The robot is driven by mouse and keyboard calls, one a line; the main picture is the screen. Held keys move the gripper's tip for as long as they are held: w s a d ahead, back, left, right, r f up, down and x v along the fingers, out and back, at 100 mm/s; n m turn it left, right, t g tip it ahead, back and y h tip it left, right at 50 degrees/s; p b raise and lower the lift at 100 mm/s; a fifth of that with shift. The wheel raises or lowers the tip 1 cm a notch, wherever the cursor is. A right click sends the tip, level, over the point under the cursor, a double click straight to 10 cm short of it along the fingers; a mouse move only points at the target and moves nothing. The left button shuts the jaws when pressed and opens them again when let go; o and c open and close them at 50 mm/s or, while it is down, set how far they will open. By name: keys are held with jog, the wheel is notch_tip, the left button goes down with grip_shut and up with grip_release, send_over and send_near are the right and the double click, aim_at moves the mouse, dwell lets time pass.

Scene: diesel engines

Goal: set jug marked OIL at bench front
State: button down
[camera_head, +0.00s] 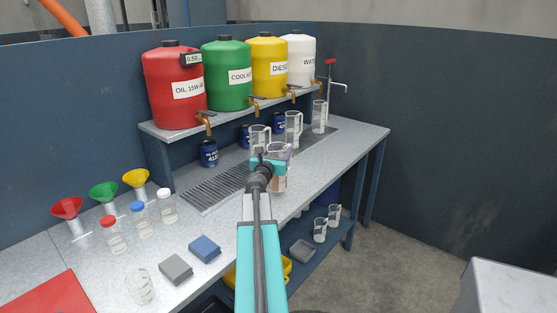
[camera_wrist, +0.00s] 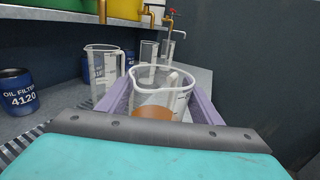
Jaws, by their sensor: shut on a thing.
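My gripper (camera_head: 270,163) is shut on a clear measuring jug (camera_head: 280,182) with brown liquid in its lower part. The jug is upright between the purple fingers, and in the wrist view it fills the middle (camera_wrist: 158,78). In the head view it appears over the front part of the grey bench (camera_head: 312,163); I cannot tell whether its base touches the bench. No OIL mark can be read on it. Three other clear jugs stand behind it: a left one (camera_head: 260,136), a middle one (camera_head: 293,127) and a right one (camera_head: 319,117).
Red, green, yellow and white drums with taps stand on the back shelf (camera_head: 225,119). Blue cans, one an oil filter (camera_wrist: 17,92), stand below. A drain grate (camera_head: 213,190) lies left of the held jug. Funnels, bottles and blocks occupy the bench's left end.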

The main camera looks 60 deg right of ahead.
jog(key=shift+f+b, duration=1.2)
jog(key=shift+f, duration=0.4)
jog(key=c, duration=0.6)
grip_release()
jog(key=shift+o, duration=0.2)
jog(key=s+a+b, duration=0.1)
jog(key=a+b, duration=0.1)
jog(key=a, duration=0.7)
jog(key=shift+s+a+b, duration=0.15)
jog(key=shift+s+b, duration=0.05)
jog(key=shift+b, duration=0.1)
jog(key=shift+f+b, duration=0.1)
jog(key=shift+b, duration=0.2)
jog(key=a+b, duration=0.2)
jog(key=b, duration=0.4)
jog(key=shift+s+a, duration=0.1)
jog(key=shift+s, duration=0.05)
jog(key=shift+a+b, duration=0.2)
jog(key=shift+b, duration=0.45)
